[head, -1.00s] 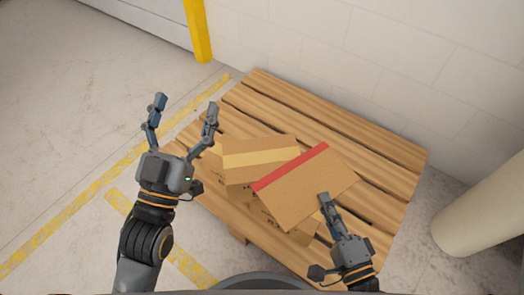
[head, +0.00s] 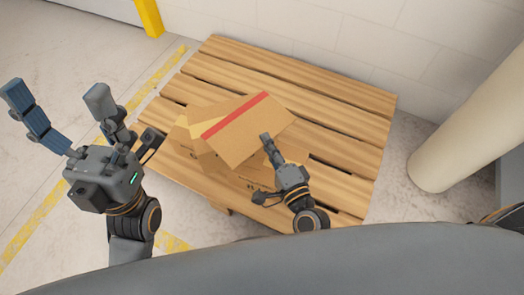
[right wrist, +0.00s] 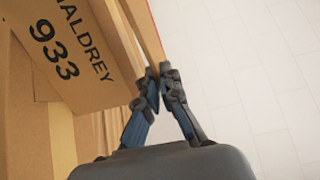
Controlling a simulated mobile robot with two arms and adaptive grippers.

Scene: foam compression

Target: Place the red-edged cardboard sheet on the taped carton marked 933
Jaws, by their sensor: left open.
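The cardboard sheet (head: 250,135) with a red edge strip (head: 235,114) lies tilted over the taped carton (head: 182,136) in the head view, hiding most of its top and pale tape. Whether it rests flat on the carton, I cannot tell. In the right wrist view the carton (right wrist: 95,85) shows the black mark 933. My right gripper (head: 267,143) is shut on the sheet's near right edge; in the right wrist view its fingers (right wrist: 160,78) pinch the thin sheet (right wrist: 146,30). My left gripper (head: 57,95) is open and empty, left of the carton.
The carton stands on a wooden pallet (head: 330,115), with bare slats behind and to the right. A pale round pillar (head: 465,120) stands at the right, a block wall (head: 300,40) behind, and a yellow post (head: 148,15) at the back left.

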